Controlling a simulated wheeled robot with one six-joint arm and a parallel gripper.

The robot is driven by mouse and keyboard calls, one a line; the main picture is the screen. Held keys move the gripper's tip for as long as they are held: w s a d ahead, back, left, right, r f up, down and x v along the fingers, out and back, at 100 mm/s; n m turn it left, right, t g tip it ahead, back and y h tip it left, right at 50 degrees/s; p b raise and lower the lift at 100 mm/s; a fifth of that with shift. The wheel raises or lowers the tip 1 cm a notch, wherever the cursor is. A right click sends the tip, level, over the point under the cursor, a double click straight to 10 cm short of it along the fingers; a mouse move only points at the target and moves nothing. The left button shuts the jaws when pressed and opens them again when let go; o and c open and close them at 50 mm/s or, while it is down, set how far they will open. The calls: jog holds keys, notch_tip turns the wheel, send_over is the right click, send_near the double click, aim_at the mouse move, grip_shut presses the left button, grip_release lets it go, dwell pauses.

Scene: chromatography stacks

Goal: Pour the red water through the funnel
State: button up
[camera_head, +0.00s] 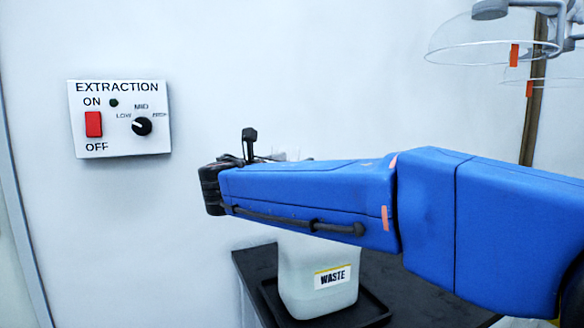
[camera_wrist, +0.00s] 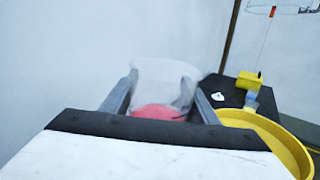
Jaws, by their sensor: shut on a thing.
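In the wrist view, my gripper (camera_wrist: 163,84) is shut on a translucent whitish beaker (camera_wrist: 165,72), with one grey finger on each side. Red water (camera_wrist: 157,112) shows low in the beaker. The lower part is hidden by my gripper's body. A wide yellow round rim (camera_wrist: 268,126), which looks like the funnel, lies to the right of the beaker and runs out of frame. The beaker appears beside it, not over it. In the head view, my blue arm hides the gripper and most of what it holds.
A whitish WASTE container (camera_head: 318,297) stands in a black tray (camera_head: 372,314) on a dark bench, partly behind my arm. An EXTRACTION switch panel (camera_head: 120,118) is on the wall. Clear hoods (camera_head: 480,42) hang at upper right. A small yellow block (camera_wrist: 249,80) sits on the dark surface.

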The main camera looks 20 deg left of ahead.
aim_at(294, 149)
jog(key=shift+d+r+m, duration=0.2)
jog(key=shift+r+m, duration=0.4)
jog(key=shift+r, duration=1)
jog(key=shift+s+d+r+m, duration=0.2)
jog(key=shift+d+r+m, duration=0.3)
jog(key=shift+m, duration=0.5)
jog(key=shift+d, duration=0.2)
jog(key=shift+s+d+r+m, duration=0.15)
jog(key=shift+d+m, duration=0.2)
jog(key=shift+m, duration=0.25)
jog(key=shift+r+m+t, duration=0.15)
jog(key=shift+m+t, duration=0.15)
jog(key=shift+m, duration=0.3)
jog(key=shift+r+m+h, duration=0.15)
jog(key=shift+m+h, duration=0.15)
jog(key=shift+m, duration=0.3)
